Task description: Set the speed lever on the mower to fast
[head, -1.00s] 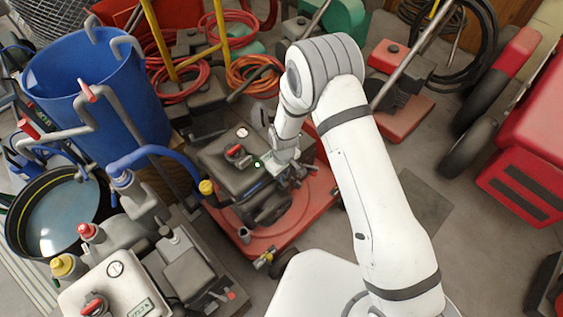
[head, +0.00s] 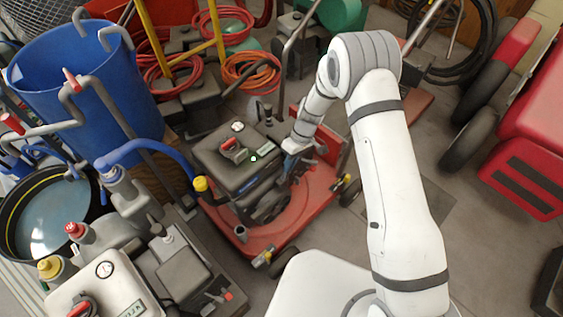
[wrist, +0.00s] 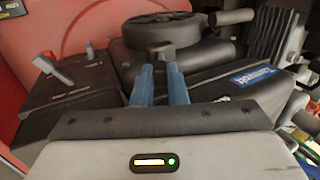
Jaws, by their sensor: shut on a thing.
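The mower has a red deck (head: 290,228) and a dark engine (head: 232,165) with a red-and-grey knob on top, in the middle of the head view. My gripper (head: 292,147) is at the engine's right side, low over the deck. In the wrist view its two blue fingers (wrist: 160,70) are close together on a dark blocky handle (wrist: 168,52), in front of a round ribbed engine part. This handle seems to be the speed lever, but I see no fast or slow marking on it. The lever's lower part is hidden by the fingers.
A blue barrel (head: 85,85) and grey machines crowd the left. A red machine (head: 525,140) is at the right. Bare floor (head: 425,200) lies right of the mower.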

